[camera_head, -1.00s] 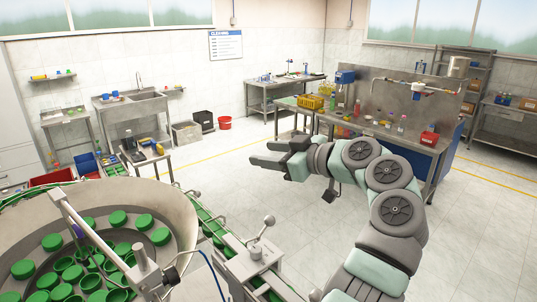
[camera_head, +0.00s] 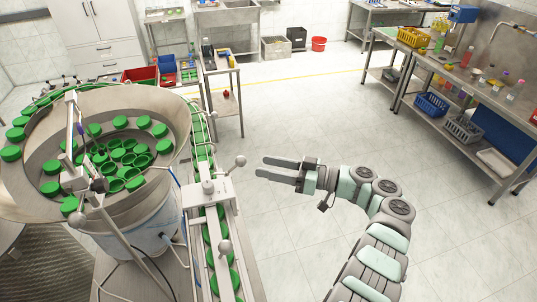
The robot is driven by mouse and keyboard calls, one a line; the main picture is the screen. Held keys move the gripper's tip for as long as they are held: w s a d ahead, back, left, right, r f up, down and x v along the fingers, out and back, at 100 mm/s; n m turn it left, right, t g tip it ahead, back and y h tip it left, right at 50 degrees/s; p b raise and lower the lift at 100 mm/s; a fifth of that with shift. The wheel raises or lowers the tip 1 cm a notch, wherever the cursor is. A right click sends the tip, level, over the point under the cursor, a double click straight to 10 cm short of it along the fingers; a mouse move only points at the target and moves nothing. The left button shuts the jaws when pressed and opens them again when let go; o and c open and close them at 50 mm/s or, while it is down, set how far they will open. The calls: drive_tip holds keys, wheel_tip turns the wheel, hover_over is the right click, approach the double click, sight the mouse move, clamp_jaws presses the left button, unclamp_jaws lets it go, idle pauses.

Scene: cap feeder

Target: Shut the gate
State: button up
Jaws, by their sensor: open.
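The cap feeder has a metal bowl (camera_head: 160,100) with several green caps in it. A conveyor track (camera_head: 203,140) carrying green caps runs from the bowl toward the front. A pale plate (camera_head: 195,196) sits across the track, with a ball-ended lever (camera_head: 239,161) at its right side and another knob (camera_head: 225,247) lower on the track. I cannot tell for certain which part is the gate or how far it is open. My gripper (camera_head: 268,168) is open and empty, right of the lever, apart from it, with its fingers pointing left.
A small table (camera_head: 222,68) with bottles stands behind the track. A workbench (camera_head: 490,98) with bins and bottles is at the right. The tiled floor (camera_head: 310,110) between is clear.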

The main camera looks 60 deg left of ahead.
sight(236, 166)
drive_tip(key=p+x, duration=0.4)
drive_tip(key=x, duration=0.7)
drive_tip(key=shift+s+p, duration=0.2)
drive_tip(key=shift+p, duration=0.1)
clamp_jaws()
idle(0.9)
